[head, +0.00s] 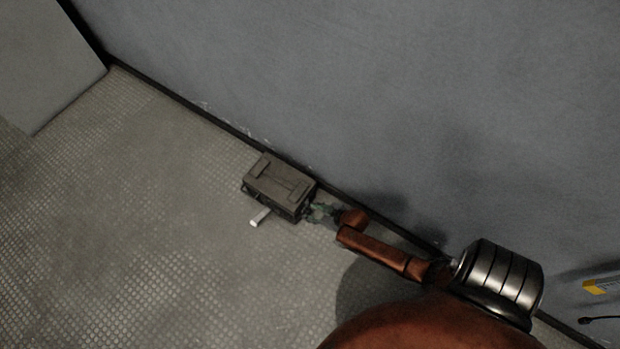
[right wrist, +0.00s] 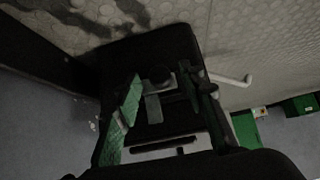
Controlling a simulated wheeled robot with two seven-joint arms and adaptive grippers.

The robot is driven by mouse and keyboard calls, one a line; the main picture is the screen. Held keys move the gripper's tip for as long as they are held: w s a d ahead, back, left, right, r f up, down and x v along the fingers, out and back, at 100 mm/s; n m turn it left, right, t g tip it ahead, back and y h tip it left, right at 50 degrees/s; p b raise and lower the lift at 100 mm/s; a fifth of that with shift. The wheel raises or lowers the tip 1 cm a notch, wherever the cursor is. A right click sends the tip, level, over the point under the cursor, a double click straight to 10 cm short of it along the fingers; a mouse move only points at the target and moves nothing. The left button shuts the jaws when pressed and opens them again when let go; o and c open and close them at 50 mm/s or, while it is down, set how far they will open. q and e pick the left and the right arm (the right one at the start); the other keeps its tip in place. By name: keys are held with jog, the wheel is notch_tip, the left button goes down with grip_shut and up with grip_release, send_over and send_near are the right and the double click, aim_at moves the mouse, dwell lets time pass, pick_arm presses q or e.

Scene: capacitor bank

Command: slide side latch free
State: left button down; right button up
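A dark grey box (head: 279,184) with a lid sits on the floor against the wall. A pale bar (head: 260,217) sticks out from its near side; it shows in the right wrist view as a light bent rod (right wrist: 235,80). My right gripper (head: 320,212) is at the right end of the box. In the right wrist view, its green fingers (right wrist: 162,82) stand apart in front of the dark box side (right wrist: 150,50). A small grey latch piece (right wrist: 153,107) shows between them; I cannot tell whether either finger touches it. My left gripper is out of view.
The grey wall (head: 380,90) runs close behind the box. The textured floor (head: 130,210) is clear to the left and front. A yellow item (head: 600,286) is at the far right. Green boxes (right wrist: 298,105) show at the right of the wrist view.

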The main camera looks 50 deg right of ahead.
grip_shut()
dwell(0.5)
